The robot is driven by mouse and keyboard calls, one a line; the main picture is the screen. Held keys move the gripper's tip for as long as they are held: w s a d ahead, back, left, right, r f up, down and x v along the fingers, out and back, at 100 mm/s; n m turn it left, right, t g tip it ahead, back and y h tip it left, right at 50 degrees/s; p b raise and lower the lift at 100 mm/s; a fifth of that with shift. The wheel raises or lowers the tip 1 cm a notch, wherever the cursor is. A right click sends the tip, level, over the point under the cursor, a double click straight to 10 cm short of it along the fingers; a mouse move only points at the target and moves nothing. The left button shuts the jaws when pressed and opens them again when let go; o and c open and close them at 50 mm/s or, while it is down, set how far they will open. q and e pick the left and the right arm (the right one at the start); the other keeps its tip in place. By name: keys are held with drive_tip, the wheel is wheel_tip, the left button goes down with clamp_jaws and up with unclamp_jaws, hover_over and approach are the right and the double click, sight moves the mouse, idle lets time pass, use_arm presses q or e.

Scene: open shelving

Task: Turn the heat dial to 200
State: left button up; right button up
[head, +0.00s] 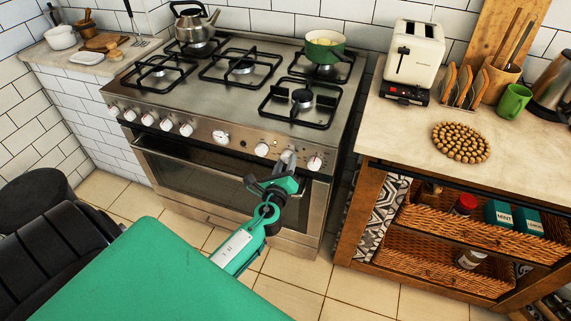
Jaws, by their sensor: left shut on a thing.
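The stove (230,155) has a steel front panel with a row of white-faced knobs and a round gauge (221,136). My left gripper (287,159) is at the right part of this panel, shut on a knob between two visible knobs, the left one (262,149) and the right one (314,163). The gripper hides most of the held knob, so its markings and pointer angle cannot be read. I cannot tell from the picture which knob is the heat dial. My right gripper is not in view.
The oven door handle (180,153) runs below the knobs, close to my left gripper. A kettle (194,22) and a green pot (324,46) stand on the hob. A wooden counter with a toaster (414,52) is to the right. Tiled floor is open in front.

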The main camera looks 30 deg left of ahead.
use_arm(q)
drive_tip(key=o, duration=1)
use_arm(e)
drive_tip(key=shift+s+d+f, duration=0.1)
use_arm(q)
drive_tip(key=shift+s+d+f, duration=0.15)
drive_tip(key=shift+s+d, duration=0.05)
drive_tip(key=shift+s, duration=0.2)
drive_tip(key=shift+b+v, duration=1.25)
drive_tip(key=shift+v, duration=5.25)
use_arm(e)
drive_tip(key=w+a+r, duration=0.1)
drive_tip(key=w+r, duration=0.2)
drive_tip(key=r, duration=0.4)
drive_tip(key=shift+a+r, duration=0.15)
